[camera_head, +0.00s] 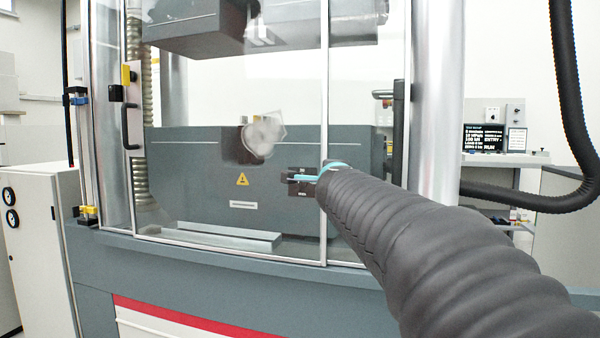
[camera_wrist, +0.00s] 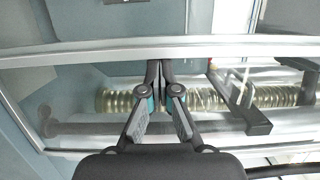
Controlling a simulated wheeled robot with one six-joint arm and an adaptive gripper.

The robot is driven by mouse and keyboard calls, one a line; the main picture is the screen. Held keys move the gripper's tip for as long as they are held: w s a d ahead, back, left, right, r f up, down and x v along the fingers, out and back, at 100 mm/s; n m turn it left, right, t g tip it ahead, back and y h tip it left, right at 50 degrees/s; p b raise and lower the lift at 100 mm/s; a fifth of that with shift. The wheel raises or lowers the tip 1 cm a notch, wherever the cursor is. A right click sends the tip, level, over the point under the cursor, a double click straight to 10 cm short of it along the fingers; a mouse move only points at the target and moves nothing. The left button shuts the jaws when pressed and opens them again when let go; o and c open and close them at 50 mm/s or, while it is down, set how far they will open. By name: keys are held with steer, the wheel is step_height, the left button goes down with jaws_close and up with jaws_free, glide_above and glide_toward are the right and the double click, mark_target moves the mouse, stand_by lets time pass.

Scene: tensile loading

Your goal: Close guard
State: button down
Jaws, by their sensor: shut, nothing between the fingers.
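The guard (camera_head: 290,85) is a set of clear panels in thin metal frames across the front of a grey testing machine. A dark handle (camera_head: 128,127) is on its left edge, and another dark handle (camera_head: 397,130) is at its right edge. I cannot tell whether the panels meet fully. My gripper (camera_wrist: 161,64) is shut and empty in the wrist view, its fingertips close to a metal frame rail (camera_wrist: 90,53); contact is unclear. A dark handle (camera_wrist: 242,105) shows right of the fingers. In the head view my arm hides most of the gripper.
A ribbed column (camera_wrist: 285,95) stands behind the clear panel in the wrist view. The machine's grey base ledge (camera_head: 200,260) runs below the guard. A white cabinet (camera_head: 35,235) stands at left. A black hose (camera_head: 570,90) hangs at right, near a small display (camera_head: 483,138).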

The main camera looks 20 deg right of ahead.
steer(key=shift+a, duration=0.15)
steer(key=s, duration=1.2)
steer(key=s+a+f+n+g+y, duration=0.2)
steer(key=a+f+n+y, duration=0.3)
steer(key=a+f+n, duration=0.3)
steer(key=s+a+f+n+g+y, duration=0.2)
steer(key=a+f+n+y, duration=0.3)
steer(key=f, duration=0.4)
steer(key=s+a+f+n+g+h, duration=0.2)
steer(key=s+f+n+g, duration=0.5)
steer(key=s+f, duration=1)
steer(key=shift+s+a+n+h+p, duration=0.25)
steer(key=shift+s+n+h+p, duration=0.3)
steer(key=shift+n, duration=0.65)
steer(key=shift+w, duration=0.15)
